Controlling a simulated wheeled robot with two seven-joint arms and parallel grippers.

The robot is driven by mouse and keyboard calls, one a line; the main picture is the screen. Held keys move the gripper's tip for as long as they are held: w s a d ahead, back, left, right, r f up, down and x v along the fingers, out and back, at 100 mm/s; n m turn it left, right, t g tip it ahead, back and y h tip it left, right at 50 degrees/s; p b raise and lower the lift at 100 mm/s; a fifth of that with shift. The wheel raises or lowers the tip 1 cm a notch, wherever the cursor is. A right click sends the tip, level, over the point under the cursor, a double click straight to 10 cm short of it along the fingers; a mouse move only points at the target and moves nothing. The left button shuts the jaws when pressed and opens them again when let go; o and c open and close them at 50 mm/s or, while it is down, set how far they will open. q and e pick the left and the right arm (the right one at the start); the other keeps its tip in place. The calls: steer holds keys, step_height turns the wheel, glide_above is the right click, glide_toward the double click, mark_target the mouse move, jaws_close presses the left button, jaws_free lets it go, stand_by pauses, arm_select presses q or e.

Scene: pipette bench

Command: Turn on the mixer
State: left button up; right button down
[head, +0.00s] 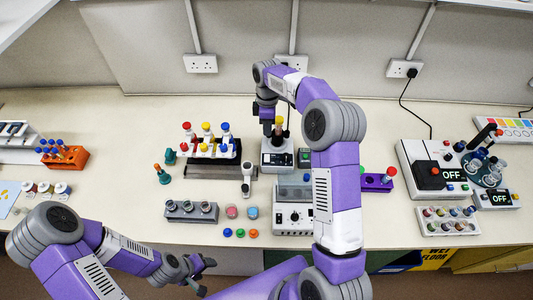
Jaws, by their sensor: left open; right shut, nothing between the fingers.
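No readable label marks the mixer. A small white device (277,164) with a dark front panel stands at the back centre, with a yellow-capped tube (279,126) upright at its top. My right gripper (267,128) is shut and empty, pointing down just left of that tube; whether it touches the device is unclear. A white box (408,155) with a black block, red knob and a display reading OFF stands at the right. Beside it, a unit with a round tube holder (484,170) also has a display (501,198) reading OFF. My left gripper (194,277) is open and empty at the front edge.
A rack of capped tubes (214,170) stands left of centre, and an orange rack (65,160) further left. A white device with a dial (292,219) is at the front centre, partly behind my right arm. Small coloured caps (240,233) lie nearby.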

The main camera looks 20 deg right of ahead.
mark_target(267, 160)
steer(key=f, duration=0.4)
steer(key=s+f+p, duration=0.1)
steer(key=f, duration=0.8)
steer(key=shift+s+a+f, duration=0.25)
steer(key=shift+a+f, duration=0.05)
steer(key=shift+a, duration=0.05)
arm_select(q)
steer(key=shift+r, duration=0.75)
